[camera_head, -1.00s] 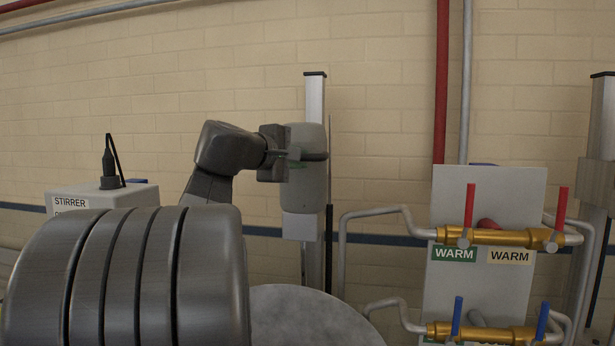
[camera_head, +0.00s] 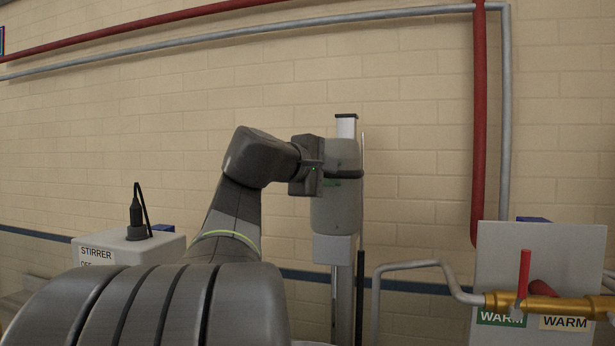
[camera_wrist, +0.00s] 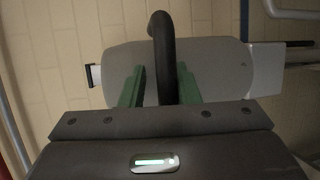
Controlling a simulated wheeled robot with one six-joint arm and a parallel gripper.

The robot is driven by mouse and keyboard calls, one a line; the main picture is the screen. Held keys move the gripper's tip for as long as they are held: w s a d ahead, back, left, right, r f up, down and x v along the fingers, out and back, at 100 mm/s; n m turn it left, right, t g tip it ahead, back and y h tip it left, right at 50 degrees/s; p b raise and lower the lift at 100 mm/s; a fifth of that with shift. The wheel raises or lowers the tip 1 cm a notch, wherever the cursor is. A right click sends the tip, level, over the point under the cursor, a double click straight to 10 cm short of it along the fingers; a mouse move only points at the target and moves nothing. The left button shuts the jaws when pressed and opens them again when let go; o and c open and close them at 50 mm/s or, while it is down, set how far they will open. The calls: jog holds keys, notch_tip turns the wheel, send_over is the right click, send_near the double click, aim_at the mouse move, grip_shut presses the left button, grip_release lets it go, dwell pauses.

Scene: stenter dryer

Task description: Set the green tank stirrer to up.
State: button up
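The tank stirrer (camera_head: 336,212) is a grey rounded housing on an upright silver column (camera_head: 346,126), with only a short length of column showing above it. A black curved handle (camera_wrist: 163,45) sticks out from the housing. My gripper (camera_head: 328,174) is at the upper part of the housing. In the wrist view its two green fingers (camera_wrist: 161,88) stand on either side of the handle, close against it, and the gripper appears shut on it. My arm hides part of the area below left, and the tank is almost wholly out of view.
A white box (camera_head: 130,248) labelled STIRRER, with a black plug and cable on top, stands at left. At right is a grey panel (camera_head: 545,248) with brass valves (camera_head: 540,305), a red lever and WARM labels. Pipes run along the brick wall behind.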

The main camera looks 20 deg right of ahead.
jog(key=shift+o, duration=0.9)
jog(key=b+v, duration=0.3)
jog(key=v, duration=1.1)
jog(key=shift+w+d, duration=0.1)
jog(key=p+x, duration=0.2)
jog(key=x, duration=1)
jog(key=shift+f+p, duration=0.1)
jog(key=shift+p, duration=0.2)
jog(key=shift+x, duration=0.9)
jog(key=shift+f, duration=0.15)
